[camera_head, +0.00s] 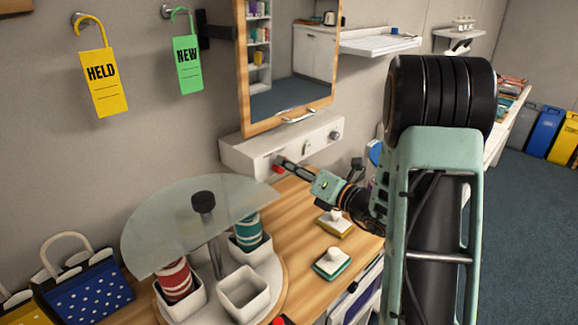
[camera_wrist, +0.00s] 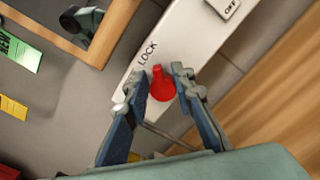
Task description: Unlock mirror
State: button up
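The mirror (camera_head: 290,55) has a light wooden frame and hangs above a white box (camera_head: 240,157). A red knob (camera_head: 277,169) sits on the box front, and in the wrist view the red knob (camera_wrist: 161,86) is beside the word LOCK. Its narrow end points up toward the label. My gripper (camera_head: 284,163) is at the knob. In the wrist view my gripper (camera_wrist: 160,76) is open, with one finger on each side of the knob. The gaps are small, and I cannot tell whether either finger touches it.
An OFF switch (camera_wrist: 223,6) is further along the box. Below are a wooden counter (camera_head: 310,260), a round carousel with cups under a glass disc (camera_head: 170,215), and two stamps (camera_head: 333,262). HELD (camera_head: 102,80) and NEW (camera_head: 188,62) tags hang on the wall.

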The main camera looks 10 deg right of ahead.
grip_shut()
jog(key=shift+b, duration=0.4)
jog(key=n+b, duration=0.4)
jog(key=b, duration=0.1)
jog(key=a+n+b, duration=0.1)
jog(key=n+b, duration=0.3)
jog(key=b, duration=0.2)
jog(key=s+n+b, duration=0.1)
jog(key=n+b, duration=0.4)
jog(key=b, duration=0.1)
jog(key=shift+a+f, duration=0.2)
jog(key=shift+f, duration=0.1)
jog(key=n+b, duration=0.1)
jog(key=b, duration=0.1)
jog(key=n+b, duration=0.1)
jog(key=b, duration=0.1)
jog(key=shift+s+a+r+n+b, duration=0.1)
jog(key=shift+a+r+n+b, duration=0.05)
jog(key=shift+n+b, duration=0.25)
jog(key=shift+r, duration=0.1)
